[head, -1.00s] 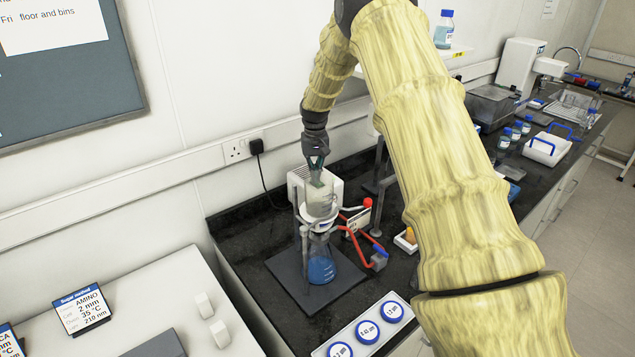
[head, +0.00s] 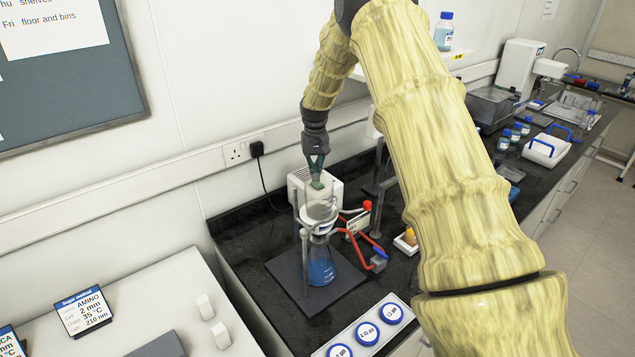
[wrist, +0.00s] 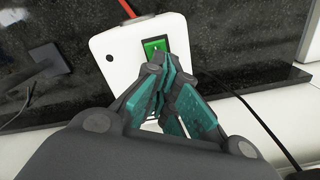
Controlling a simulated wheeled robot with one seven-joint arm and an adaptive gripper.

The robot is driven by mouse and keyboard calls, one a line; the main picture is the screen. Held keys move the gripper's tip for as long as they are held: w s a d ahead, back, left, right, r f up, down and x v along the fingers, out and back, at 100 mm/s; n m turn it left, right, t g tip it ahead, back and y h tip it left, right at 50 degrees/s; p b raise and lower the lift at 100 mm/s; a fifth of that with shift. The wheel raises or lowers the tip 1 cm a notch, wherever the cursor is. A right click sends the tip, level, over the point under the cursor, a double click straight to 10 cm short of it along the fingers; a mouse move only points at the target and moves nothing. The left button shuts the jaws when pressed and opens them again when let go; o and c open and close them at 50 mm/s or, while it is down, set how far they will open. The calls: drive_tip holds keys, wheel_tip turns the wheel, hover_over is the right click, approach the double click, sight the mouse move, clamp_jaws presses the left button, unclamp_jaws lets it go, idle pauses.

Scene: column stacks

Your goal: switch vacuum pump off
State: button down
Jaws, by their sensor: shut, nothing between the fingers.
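The vacuum pump (head: 334,190) is a white box at the back of the dark bench, partly hidden behind the filter funnel and flask. Its white top shows in the wrist view (wrist: 120,55), with a green rocker switch (wrist: 154,46) and a small dark round spot. My gripper (head: 317,172) is shut and empty, pointing down above the pump. In the wrist view its teal fingertips (wrist: 166,62) are together at the near edge of the green switch. I cannot tell whether they touch it.
A glass funnel (head: 320,208) and a flask with blue liquid (head: 320,265) stand in front of the pump, with a stand rod and red tubing (head: 358,243) beside them. A black plug (head: 257,148) sits in the wall socket behind, its cable hanging left of the pump.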

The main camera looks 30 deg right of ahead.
drive_tip(key=shift+r+p, duration=1.4)
drive_tip(key=shift+r, duration=1.25)
